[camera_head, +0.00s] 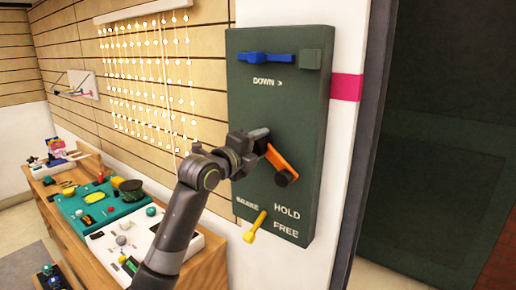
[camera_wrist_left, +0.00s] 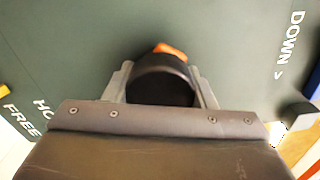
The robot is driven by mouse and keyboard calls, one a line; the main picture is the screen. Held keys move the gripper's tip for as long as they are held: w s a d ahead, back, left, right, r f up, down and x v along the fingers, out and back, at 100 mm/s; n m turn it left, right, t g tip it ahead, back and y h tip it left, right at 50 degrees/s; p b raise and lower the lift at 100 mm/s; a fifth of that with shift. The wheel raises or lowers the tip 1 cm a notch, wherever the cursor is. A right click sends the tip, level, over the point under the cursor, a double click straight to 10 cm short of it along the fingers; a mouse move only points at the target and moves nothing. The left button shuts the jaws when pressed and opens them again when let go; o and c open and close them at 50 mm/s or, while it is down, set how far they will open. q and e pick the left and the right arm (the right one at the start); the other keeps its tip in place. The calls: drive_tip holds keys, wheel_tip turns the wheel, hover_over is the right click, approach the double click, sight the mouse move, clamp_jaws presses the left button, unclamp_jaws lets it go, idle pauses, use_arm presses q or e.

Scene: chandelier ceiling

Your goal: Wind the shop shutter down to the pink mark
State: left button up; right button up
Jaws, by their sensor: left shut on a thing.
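A dark green panel (camera_head: 250,95) on the wall carries an orange crank (camera_head: 280,159) with a black hub (camera_head: 285,177). My left gripper (camera_head: 262,138) is shut on the crank's dark handle at its upper end. In the left wrist view the black round handle (camera_wrist_left: 162,82) sits between the fingers, with a bit of orange behind it. A yellow brake lever (camera_head: 254,227) slants down-left near the words HOLD and FREE. The pink mark (camera_head: 346,87) is on the white post. My right gripper is out of view.
A blue lever (camera_head: 265,58) and a green block (camera_head: 311,59) sit at the panel's top, above "DOWN >". A wooden counter (camera_head: 62,225) at the left holds trays (camera_head: 75,207) of small items. A strung bead display hangs on the slatted wall (camera_head: 210,75).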

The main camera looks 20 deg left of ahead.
use_arm(q)
drive_tip(key=shift+f, duration=0.15)
drive_tip(key=o, duration=1.4)
drive_tip(key=shift+s, duration=0.1)
drive_tip(key=v, duration=1.7)
drive_tip(key=shift+s+b, duration=0.1)
drive_tip(key=shift+b, duration=0.3)
